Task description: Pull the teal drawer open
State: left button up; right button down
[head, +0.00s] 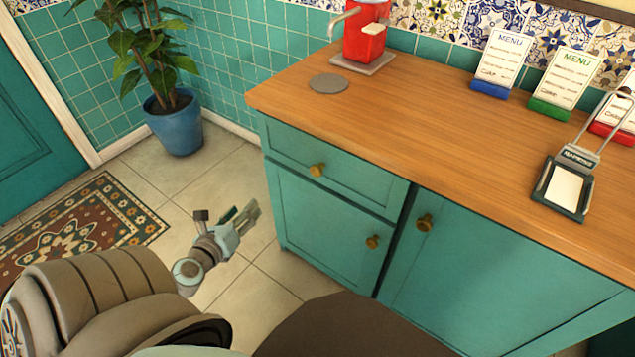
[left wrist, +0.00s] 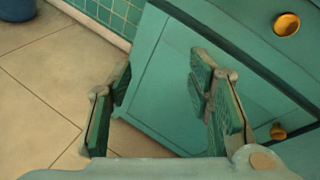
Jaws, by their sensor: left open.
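The teal drawer (head: 350,184) is the shut top front of the counter's left unit in the head view, with a round brass knob (head: 317,169) at its middle. Its front (left wrist: 232,28) and knob (left wrist: 287,24) also show at the upper right of the left wrist view. My left gripper (head: 245,214) is open and empty, in front of and to the left of the cabinet, apart from the knob. Its two green-padded fingers (left wrist: 162,75) stand wide apart in the left wrist view. My right gripper is not in view.
Below the drawer is a teal door (head: 325,225) with its own brass knob (head: 373,241); another door (head: 500,270) is to the right. The wooden countertop (head: 430,130) overhangs. A blue plant pot (head: 176,128) and a patterned rug (head: 100,215) lie left. Tiled floor is free between.

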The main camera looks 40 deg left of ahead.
pick_arm(q)
jog(key=w+d+r+m+t+h+b, duration=0.35)
jog(key=d+r+m+h, duration=0.2)
jog(key=d+m, duration=0.35)
jog(key=y, duration=0.1)
send_near(314, 171)
jog(key=shift+n+t, duration=0.4)
jog(key=shift+t, duration=0.05)
jog(key=w, duration=0.4)
jog(key=shift+w+a+f+b, duration=0.1)
jog(key=shift+w+f+b, duration=0.15)
jog(key=shift+b, duration=0.1)
jog(key=w+p, duration=0.2)
jog(key=w, duration=0.3)
jog(key=shift+r+p, duration=0.1)
jog(key=shift+p, duration=0.2)
jog(key=shift+w+f, duration=0.25)
jog(key=shift+w, duration=0.4)
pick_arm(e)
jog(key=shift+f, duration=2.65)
pick_arm(q)
jog(key=shift+a, duration=0.1)
grip_shut()
